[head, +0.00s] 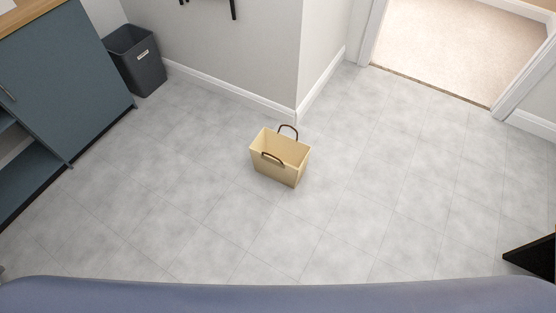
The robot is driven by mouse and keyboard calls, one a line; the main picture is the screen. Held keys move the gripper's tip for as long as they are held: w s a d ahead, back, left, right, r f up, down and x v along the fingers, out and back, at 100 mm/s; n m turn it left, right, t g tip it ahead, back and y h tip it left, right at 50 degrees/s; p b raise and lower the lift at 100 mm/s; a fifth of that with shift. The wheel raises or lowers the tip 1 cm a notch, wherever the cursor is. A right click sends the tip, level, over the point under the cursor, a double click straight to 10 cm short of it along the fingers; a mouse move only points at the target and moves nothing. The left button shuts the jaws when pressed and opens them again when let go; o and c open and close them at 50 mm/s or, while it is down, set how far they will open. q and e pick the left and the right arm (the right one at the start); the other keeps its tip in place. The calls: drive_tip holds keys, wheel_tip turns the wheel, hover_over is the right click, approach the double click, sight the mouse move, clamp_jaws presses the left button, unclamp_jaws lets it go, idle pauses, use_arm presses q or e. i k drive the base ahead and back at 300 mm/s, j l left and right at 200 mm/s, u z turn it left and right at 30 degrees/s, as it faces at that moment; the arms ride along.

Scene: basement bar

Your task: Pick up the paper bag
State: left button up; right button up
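The paper bag (275,171) is tan, with an open top and two dark brown loop handles. It stands upright on the grey tiled floor in the middle of the head view, a little in front of a wall corner. One handle stands up at the back rim and the other lies against the front rim. Neither of my grippers shows in the head view, and nothing touches the bag.
A dark grey bin (140,66) stands against the wall at the upper left, beside a blue cabinet (62,75). A doorway (455,45) opens at the upper right. A black object (535,258) juts in at the right edge. The floor (350,225) around the bag is clear.

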sight(283, 159)
drive_tip(key=i+j, duration=0.2)
drive_tip(key=i, duration=0.3)
drive_tip(key=i+j+u, duration=0.1)
drive_tip(key=i, duration=0.4)
drive_tip(key=j, duration=0.1)
